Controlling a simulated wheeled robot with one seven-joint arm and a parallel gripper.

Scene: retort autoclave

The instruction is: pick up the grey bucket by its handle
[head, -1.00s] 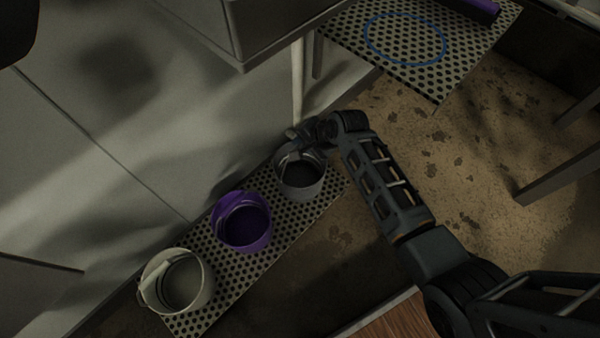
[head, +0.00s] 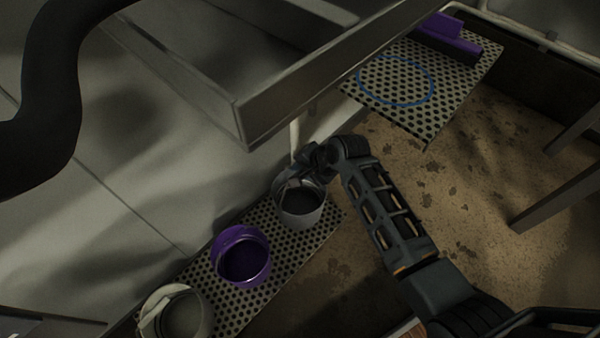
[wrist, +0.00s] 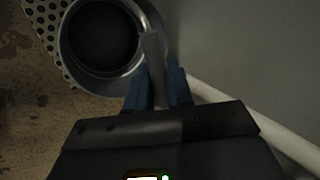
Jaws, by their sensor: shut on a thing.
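The grey bucket (head: 301,207) is the upper right one of three buckets in the head view, at the far end of a perforated shelf. It looks upright. I cannot tell whether its base touches the shelf. My gripper (head: 298,176) is at its upper rim. In the wrist view, the blue fingers of my gripper (wrist: 158,84) are shut on the flat grey handle (wrist: 155,55). The bucket (wrist: 72,72) shows there from above, with a dark inside. Its outer far side is hidden in the head view.
A purple bucket (head: 240,278) and a whitish bucket (head: 150,323) stand on the perforated shelf (head: 265,265). A higher perforated platform (head: 437,105) bears a blue ring (head: 430,92) and a purple object (head: 450,45). A metal frame (head: 310,90) overhangs close above my gripper. A pale pipe (wrist: 255,125) runs beside it.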

